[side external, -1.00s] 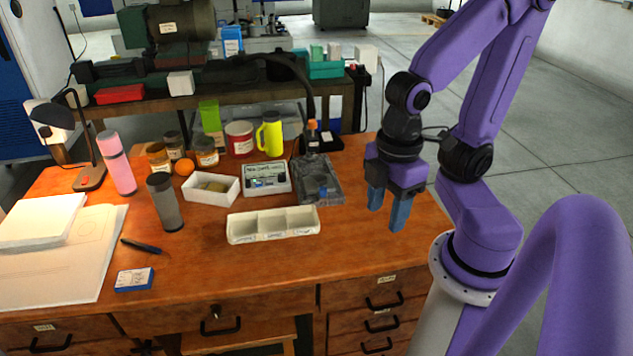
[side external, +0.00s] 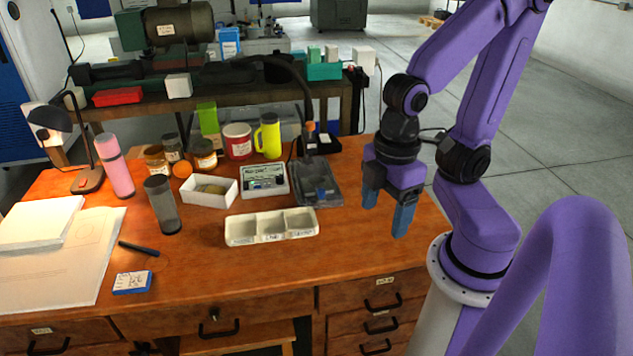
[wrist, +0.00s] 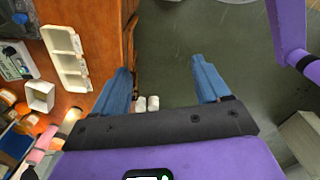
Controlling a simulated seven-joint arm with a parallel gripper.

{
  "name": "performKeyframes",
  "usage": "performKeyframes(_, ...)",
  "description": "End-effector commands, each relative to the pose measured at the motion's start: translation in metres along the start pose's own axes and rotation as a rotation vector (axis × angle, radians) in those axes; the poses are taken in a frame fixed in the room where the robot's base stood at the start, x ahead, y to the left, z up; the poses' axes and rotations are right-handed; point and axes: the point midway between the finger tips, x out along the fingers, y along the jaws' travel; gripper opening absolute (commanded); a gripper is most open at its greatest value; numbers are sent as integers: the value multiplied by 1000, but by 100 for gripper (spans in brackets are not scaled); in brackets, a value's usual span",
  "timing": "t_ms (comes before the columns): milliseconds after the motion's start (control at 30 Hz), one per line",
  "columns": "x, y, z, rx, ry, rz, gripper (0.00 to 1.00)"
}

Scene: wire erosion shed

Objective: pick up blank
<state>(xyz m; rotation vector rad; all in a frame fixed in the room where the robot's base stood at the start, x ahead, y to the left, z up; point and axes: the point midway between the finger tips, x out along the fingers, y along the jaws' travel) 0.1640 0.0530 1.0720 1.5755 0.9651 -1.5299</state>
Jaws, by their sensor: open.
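No thing in view can be clearly told as the blank. A white three-compartment tray (side external: 272,236) stands on the desk, and its compartments look empty; it also shows in the wrist view (wrist: 66,58). A grey tray (side external: 328,171) behind it holds a small bluish item (side external: 321,194) that I cannot make out. A white open box (side external: 222,201) holds something dull yellowish. My gripper (side external: 386,212) is open and empty above the right part of the desk, right of these trays. In the wrist view its blue fingers (wrist: 160,66) are spread apart, with the desk edge and floor below.
A case with a labelled face (side external: 264,180), a dark grey tumbler (side external: 163,206), a pink bottle (side external: 115,166), a yellow mug (side external: 269,136) and several jars stand at the left and back. A blue-and-white box (side external: 132,282) lies in front. The desk's right front is clear.

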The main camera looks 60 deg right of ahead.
Motion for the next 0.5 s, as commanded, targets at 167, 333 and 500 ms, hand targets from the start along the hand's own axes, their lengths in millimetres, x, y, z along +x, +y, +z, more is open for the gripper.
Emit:
performKeyframes(167, 0, 2, -1, 27, -9, -6, 75)
performKeyframes(333, 4, 19, -11, 227, -71, -55, 75)
performKeyframes(500, 12, 53, -25, 566, -159, -159, 75)
